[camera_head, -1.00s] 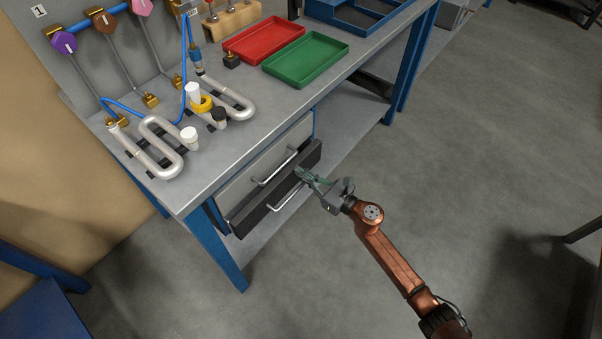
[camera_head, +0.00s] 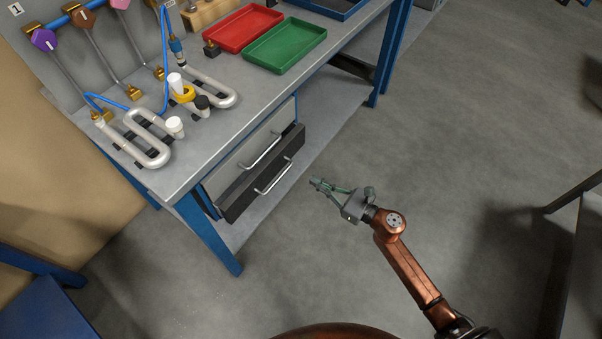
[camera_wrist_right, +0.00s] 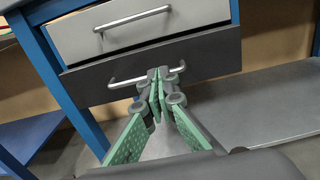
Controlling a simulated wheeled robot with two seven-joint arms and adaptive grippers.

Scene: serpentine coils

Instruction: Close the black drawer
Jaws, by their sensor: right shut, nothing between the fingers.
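The black drawer (camera_head: 262,176) is under the workbench, below a white drawer, and has a silver bar handle. Its front stands a little forward of the white drawer's front. It also shows in the right wrist view (camera_wrist_right: 212,57), front on, with its handle partly behind my fingers. My right gripper (camera_head: 317,184) is shut and empty, out in front of the right part of the black drawer with a gap of floor between them in the head view. In the right wrist view my right gripper (camera_wrist_right: 165,76) points toward the drawer front. My left gripper is not in view.
The white drawer (camera_head: 245,152) sits above. The bench's blue leg (camera_head: 208,233) stands left of the drawers, and a grey lower shelf (camera_head: 325,110) runs below. Red (camera_head: 243,27) and green (camera_head: 285,45) trays and coiled pipes lie on top. Open floor surrounds my right arm.

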